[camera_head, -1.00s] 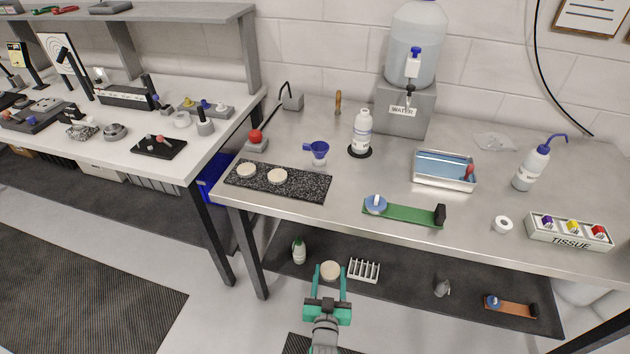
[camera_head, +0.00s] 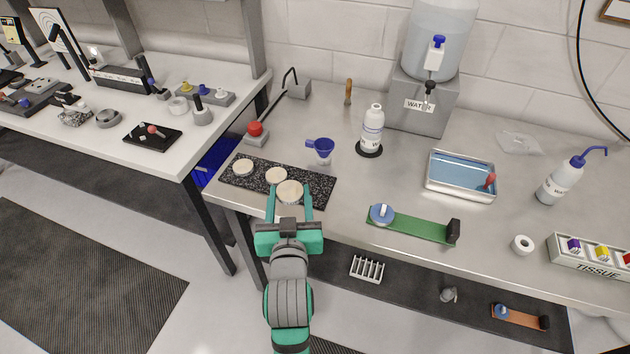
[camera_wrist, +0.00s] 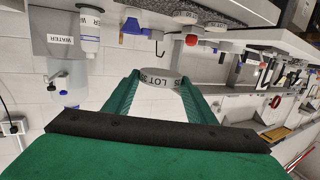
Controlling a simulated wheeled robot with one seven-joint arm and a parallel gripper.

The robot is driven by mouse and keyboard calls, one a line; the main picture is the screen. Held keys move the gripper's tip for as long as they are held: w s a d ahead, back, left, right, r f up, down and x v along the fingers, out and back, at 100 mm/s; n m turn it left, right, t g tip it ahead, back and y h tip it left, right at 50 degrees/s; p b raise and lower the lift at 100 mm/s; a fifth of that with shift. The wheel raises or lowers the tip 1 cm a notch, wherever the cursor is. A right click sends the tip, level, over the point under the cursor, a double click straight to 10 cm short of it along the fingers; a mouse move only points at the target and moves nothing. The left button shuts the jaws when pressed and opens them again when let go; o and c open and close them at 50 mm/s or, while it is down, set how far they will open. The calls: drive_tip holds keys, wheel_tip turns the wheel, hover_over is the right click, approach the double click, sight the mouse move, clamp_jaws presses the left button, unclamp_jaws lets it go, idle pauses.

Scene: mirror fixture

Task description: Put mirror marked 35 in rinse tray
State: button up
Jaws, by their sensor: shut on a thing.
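My gripper (camera_head: 290,194) is shut on a round pale mirror (camera_head: 290,187), held between its two green fingers. In the head view it appears at the front edge of the black speckled slab (camera_head: 318,187); I cannot tell whether it touches. Two other pale discs lie on the slab, one at the left (camera_head: 243,167) and one in the middle (camera_head: 276,175). The metal tray with blue liquid (camera_head: 460,196) stands to the right, with a red-handled thing at its right end.
A blue funnel (camera_head: 321,149), white bottle (camera_head: 372,130) and water dispenser (camera_head: 424,100) stand behind. A green board with a blue-white knob (camera_head: 412,224) lies between slab and tray. A tape roll (camera_head: 522,244) and tissue box (camera_head: 590,257) are at right. A slotted rack (camera_head: 367,268) is on the lower shelf.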

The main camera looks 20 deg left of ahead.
hover_over(312, 193)
drive_tip(key=s, duration=0.4)
wheel_tip(312, 193, down, 4)
drive_tip(key=w+f, duration=0.1)
drive_tip(key=f, duration=0.1)
drive_tip(key=w+f, duration=0.1)
drive_tip(key=f, duration=0.1)
drive_tip(key=shift+w, duration=0.2)
drive_tip(key=shift+w+f, duration=0.4)
drive_tip(key=f, duration=0.1)
drive_tip(key=w+f, duration=0.1)
drive_tip(key=f, duration=0.1)
drive_tip(key=shift+f, duration=0.4)
drive_tip(key=shift+f, duration=0.1)
drive_tip(key=o, duration=1.2)
drive_tip(key=shift+f, duration=0.1)
drive_tip(key=shift+c, duration=0.2)
drive_tip(key=shift+s, duration=0.1)
